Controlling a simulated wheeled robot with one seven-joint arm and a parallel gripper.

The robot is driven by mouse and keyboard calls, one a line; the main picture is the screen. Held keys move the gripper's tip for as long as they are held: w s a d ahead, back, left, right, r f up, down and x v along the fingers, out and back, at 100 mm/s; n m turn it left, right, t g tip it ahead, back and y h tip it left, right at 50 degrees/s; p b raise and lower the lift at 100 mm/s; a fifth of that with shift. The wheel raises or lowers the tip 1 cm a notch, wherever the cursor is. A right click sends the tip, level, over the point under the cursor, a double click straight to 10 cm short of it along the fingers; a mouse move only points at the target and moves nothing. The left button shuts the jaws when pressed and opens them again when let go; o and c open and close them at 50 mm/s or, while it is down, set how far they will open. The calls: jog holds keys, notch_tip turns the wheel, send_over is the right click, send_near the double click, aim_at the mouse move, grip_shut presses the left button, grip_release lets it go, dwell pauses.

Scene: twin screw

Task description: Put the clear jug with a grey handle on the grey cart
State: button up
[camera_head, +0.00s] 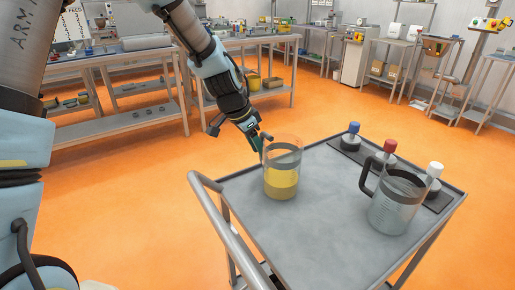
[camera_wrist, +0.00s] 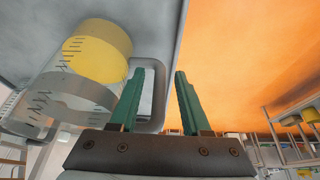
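A clear jug (camera_head: 282,172) with yellow contents in its lower part stands upright on the grey cart (camera_head: 300,235), near its left edge. In the wrist view the jug (camera_wrist: 78,95) is at left, with its grey handle (camera_wrist: 158,98) towards my fingers. My gripper (camera_head: 263,141) is just left of the jug near its upper part. In the wrist view my gripper's green fingers (camera_wrist: 160,73) are apart. The handle's outer bar shows in the gap between them; I cannot tell how deep it sits. Nothing is clamped.
A second clear jug (camera_head: 395,210) with a dark handle stands on the cart's right side. Behind it, a dark strip holds bottles with blue (camera_head: 353,128), red (camera_head: 389,146) and white (camera_head: 435,169) tops. The cart's middle is clear. Benches stand farther back.

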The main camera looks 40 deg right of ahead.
jog(key=b+v, duration=0.1)
jog(key=v, duration=1.1)
jog(key=w+a+f+n+t+y, duration=0.1)
jog(key=w+a+f+n, duration=0.3)
jog(key=a, duration=0.7)
jog(key=w+a+n+t+y, duration=0.15)
jog(key=a+n, duration=0.35)
jog(key=a, duration=0.7)
jog(key=s+a+f+n+y, duration=0.1)
jog(key=a+n, duration=0.3)
jog(key=a, duration=0.4)
jog(key=s+a+f+n+y, duration=0.1)
jog(key=s+a+f+n, duration=0.1)
jog(key=a+n, duration=0.3)
jog(key=s+a, duration=0.1)
jog(key=a, duration=0.2)
jog(key=shift+s, duration=0.25)
